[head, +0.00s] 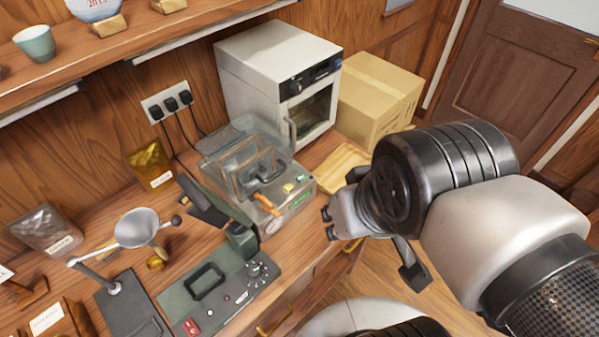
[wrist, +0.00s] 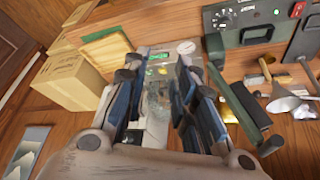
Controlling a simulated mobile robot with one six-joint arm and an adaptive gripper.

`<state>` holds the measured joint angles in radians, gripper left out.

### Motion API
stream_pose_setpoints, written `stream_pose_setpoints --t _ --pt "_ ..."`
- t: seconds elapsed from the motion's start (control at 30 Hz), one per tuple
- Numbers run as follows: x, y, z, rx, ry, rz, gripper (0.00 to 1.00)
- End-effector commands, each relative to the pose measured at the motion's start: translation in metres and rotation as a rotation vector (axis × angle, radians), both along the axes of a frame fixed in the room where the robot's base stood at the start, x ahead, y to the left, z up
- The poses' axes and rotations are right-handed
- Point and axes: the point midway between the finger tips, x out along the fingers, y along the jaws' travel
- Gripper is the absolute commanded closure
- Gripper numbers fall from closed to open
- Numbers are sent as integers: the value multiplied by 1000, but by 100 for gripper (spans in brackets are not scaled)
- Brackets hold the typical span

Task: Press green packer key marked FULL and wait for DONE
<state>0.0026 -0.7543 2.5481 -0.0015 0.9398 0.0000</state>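The packer (head: 230,165) is a metal machine with a clear lid, standing on the wooden counter. Its front edge carries a green key (head: 301,177), a yellow key (head: 288,188), an orange handle (head: 267,204) and a green-lit display (head: 298,200). The lettering is too small to read. My gripper (head: 329,222) is in front of the packer and to its right, apart from the keys. In the wrist view my gripper (wrist: 160,85) has its dark fingers spread and nothing held, with the packer's front (wrist: 158,58) seen between them. The fingers hide part of the packer there.
A white oven (head: 250,75), a cardboard box (head: 378,95) and a wooden tray (head: 340,165) stand behind and right of the packer. A green-grey machine (head: 220,290) with a raised lever and a funnel stand (head: 138,228) are at left. Open floor lies in front of the counter.

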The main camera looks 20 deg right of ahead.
Motion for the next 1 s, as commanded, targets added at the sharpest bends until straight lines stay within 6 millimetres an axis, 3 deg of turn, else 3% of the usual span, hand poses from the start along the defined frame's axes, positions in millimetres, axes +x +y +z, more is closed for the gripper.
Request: stream_pose_setpoints --t 0.33,1.0 --pt "0 0 0 0 0 0 100" --pt "0 0 0 0 0 0 100"
